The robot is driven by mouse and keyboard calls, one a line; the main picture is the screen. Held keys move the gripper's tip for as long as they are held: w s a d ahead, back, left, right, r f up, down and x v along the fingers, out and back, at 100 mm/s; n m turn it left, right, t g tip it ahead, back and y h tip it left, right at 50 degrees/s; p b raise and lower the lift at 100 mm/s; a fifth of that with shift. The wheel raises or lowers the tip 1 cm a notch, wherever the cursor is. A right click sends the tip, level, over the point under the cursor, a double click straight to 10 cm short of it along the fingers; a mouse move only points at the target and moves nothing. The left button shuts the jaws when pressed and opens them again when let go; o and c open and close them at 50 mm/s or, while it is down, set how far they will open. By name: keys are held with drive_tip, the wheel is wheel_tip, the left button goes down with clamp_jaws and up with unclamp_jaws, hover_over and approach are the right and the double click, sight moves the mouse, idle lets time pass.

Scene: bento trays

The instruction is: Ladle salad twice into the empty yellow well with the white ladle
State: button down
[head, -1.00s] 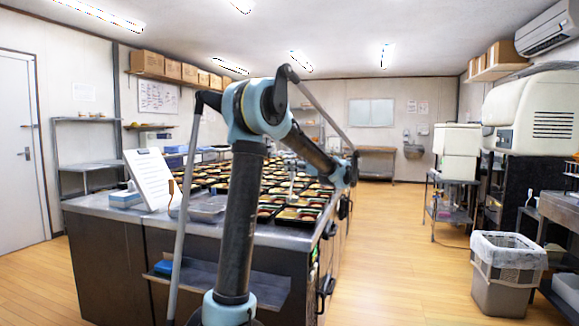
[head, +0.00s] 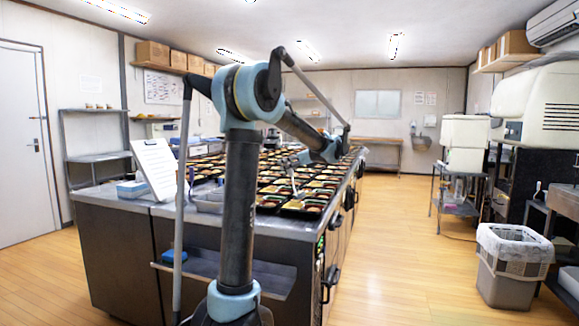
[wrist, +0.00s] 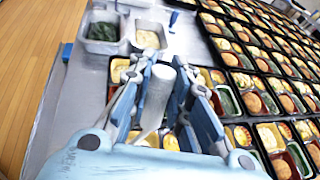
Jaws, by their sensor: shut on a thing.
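My gripper (wrist: 166,100) is shut on the white ladle (wrist: 161,82), whose pale handle stands between the fingers in the wrist view. The ladle's lower end is partly hidden by the gripper. In the head view my gripper (head: 297,161) and the thin white ladle (head: 294,183) are over the bento trays near the counter's right side. A steel tub of creamy pale salad (wrist: 148,35) stands beyond the gripper in the wrist view. A black bento tray (wrist: 118,69) lies partly under the gripper. I cannot tell which well is the empty yellow one.
A steel tub of dark greens (wrist: 102,32) stands left of the salad tub. Rows of filled trays (wrist: 262,102) cover the counter on the right. A clipboard (head: 155,167) stands at the counter's near left. Open wooden floor (head: 400,250) lies to the right, with a bin (head: 512,268).

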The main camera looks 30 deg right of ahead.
drive_tip(key=shift+w+a+f+n+g+h, duration=0.25)
drive_tip(key=shift+w+a+f+g+h, duration=0.8)
drive_tip(key=shift+w+f+g, duration=0.45)
drive_tip(key=shift+w+a+f+n+g+h, duration=0.2)
drive_tip(key=shift+w+a+f+g+h, duration=1)
drive_tip(key=shift+f, duration=0.5)
drive_tip(key=shift+w+a+f+n+g+h, duration=0.25)
drive_tip(key=shift+w+a+f+g+h, duration=0.65)
drive_tip(key=shift+f+g, duration=0.65)
drive_tip(key=shift+w, duration=0.1)
